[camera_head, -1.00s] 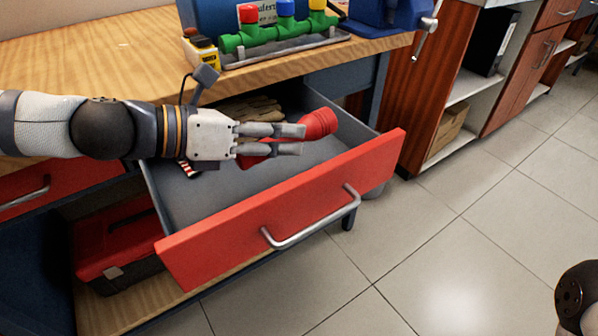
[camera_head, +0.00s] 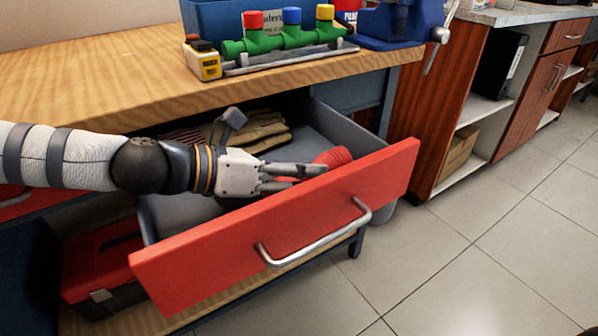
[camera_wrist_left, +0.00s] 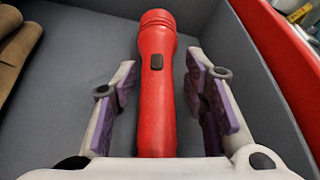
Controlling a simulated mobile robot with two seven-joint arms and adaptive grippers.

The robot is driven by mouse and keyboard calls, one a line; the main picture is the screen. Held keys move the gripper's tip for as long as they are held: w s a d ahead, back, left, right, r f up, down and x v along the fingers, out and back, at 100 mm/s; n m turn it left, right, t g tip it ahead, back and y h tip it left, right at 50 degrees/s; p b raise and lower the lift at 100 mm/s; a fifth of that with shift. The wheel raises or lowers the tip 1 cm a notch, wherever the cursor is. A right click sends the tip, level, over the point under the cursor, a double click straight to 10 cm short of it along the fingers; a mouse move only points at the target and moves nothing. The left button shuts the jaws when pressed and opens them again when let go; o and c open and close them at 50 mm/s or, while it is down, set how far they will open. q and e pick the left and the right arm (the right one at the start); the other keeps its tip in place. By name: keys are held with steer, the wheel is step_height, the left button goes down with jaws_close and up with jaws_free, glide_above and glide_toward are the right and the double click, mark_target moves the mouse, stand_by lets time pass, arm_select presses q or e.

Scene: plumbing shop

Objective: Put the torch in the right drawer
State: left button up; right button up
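The red torch (camera_head: 334,157) is inside the open right drawer, behind its red front (camera_head: 285,225). In the left wrist view the torch (camera_wrist_left: 157,85) points away from me, with a dark switch on top. It seems to lie on the grey drawer floor (camera_wrist_left: 85,60). My left gripper (camera_head: 312,170) is down in the drawer. In the wrist view its purple-padded fingers (camera_wrist_left: 163,95) stand open on either side of the torch, with a gap on each side. The drawer front hides part of the torch in the head view. My right gripper is out of view.
Tan work gloves (camera_head: 255,132) lie at the back of the drawer. The wooden bench top (camera_head: 110,75) overhangs it, with a green valve manifold (camera_head: 290,40) and a yellow tape measure (camera_head: 203,60) near its edge. A red toolbox (camera_head: 100,262) sits below. Floor is clear at right.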

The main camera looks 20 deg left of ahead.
arm_select(q)
steer(key=p+v, duration=0.2)
steer(key=v, duration=0.1)
steer(key=r+p+v, duration=0.1)
steer(key=p+v, duration=0.2)
steer(key=v, duration=0.1)
steer(key=shift+a+r, duration=0.1)
steer(key=shift+s+a+p, duration=0.1)
steer(key=shift+s+p, duration=0.05)
steer(key=shift+p, duration=0.2)
steer(key=shift+f, duration=0.35)
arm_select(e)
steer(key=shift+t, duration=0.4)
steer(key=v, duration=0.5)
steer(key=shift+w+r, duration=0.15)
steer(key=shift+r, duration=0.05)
arm_select(q)
steer(key=shift+r, duration=0.1)
